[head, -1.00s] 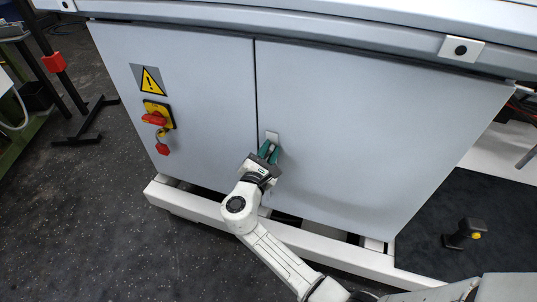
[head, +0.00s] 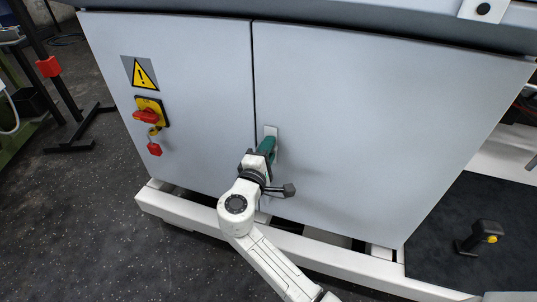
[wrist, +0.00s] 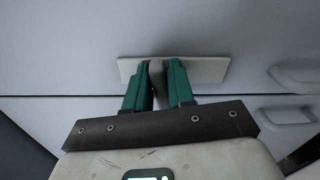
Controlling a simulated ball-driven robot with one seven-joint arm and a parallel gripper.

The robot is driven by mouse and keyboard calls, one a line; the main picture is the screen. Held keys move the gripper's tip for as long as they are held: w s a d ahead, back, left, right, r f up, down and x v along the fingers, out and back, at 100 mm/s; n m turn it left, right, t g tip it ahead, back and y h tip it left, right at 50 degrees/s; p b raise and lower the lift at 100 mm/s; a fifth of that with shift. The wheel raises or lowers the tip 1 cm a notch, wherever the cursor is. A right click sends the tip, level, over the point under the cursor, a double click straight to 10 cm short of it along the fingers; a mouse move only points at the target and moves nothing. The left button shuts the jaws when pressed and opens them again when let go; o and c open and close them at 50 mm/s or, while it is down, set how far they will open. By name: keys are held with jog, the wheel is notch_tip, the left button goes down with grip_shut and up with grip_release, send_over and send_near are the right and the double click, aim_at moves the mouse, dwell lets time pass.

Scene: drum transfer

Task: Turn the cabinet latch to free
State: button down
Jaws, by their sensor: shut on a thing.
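The cabinet latch is a small grey handle (wrist: 158,80) on a pale rectangular plate (wrist: 208,69), which also shows in the head view (head: 271,131) beside the seam between the two grey doors. My gripper (head: 266,146) is at the latch, its green fingers seen nearly edge-on. In the wrist view my gripper (wrist: 157,78) is shut on the latch handle, one green finger on each side. The handle stands across the long side of the plate there. In the head view my fingers hide most of the handle, and its exact angle cannot be told.
The left door (head: 195,100) bears a yellow warning sign (head: 141,73) and a red and yellow switch (head: 149,114) with a red tag. The right door (head: 390,120) is shut. A white base rail (head: 300,240) runs below. Dark floor lies open at lower left.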

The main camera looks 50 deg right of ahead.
jog(key=shift+f+m+b, duration=0.15)
jog(key=shift+m+b, duration=0.45)
jog(key=shift+m, duration=0.3)
jog(key=c, duration=1.1)
grip_release()
jog(key=shift+p+v, duration=1.45)
jog(key=shift+v, duration=3.95)
